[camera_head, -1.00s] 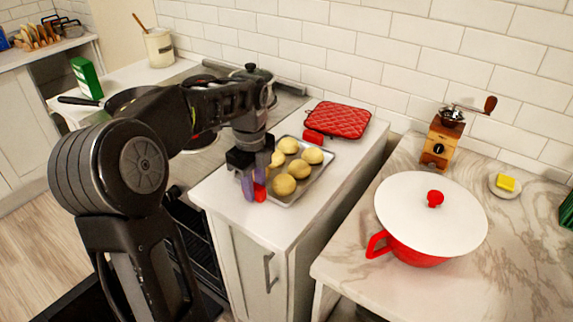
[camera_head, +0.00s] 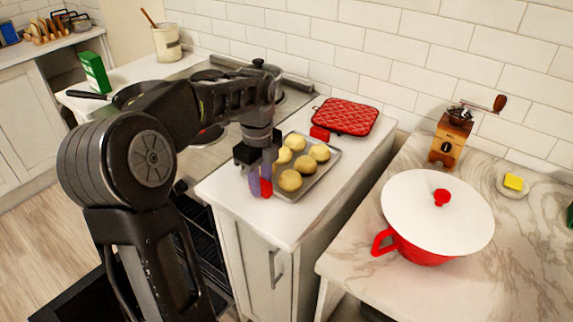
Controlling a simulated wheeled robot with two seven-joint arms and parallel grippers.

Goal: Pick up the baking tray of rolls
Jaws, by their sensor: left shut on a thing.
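The baking tray (camera_head: 316,184) is grey metal with several round pale rolls (camera_head: 290,180) on it. It is on the narrow white counter beside the stove; I cannot tell whether it is raised at all. It has a red grip (camera_head: 319,133) at its far end and another red grip (camera_head: 267,189) at its near end. My left gripper (camera_head: 260,187) points down with its purple fingers shut on the near red grip. The fingers hide part of this grip, and the gripper covers the tray's near left corner. My right gripper is out of view.
A red quilted mitt (camera_head: 344,116) lies behind the tray by the tiled wall. The stove (camera_head: 195,160) and a dark pan (camera_head: 128,97) are left. Across a gap, the marble counter (camera_head: 360,270) holds a red pot with white lid (camera_head: 436,215) and a coffee grinder (camera_head: 451,137).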

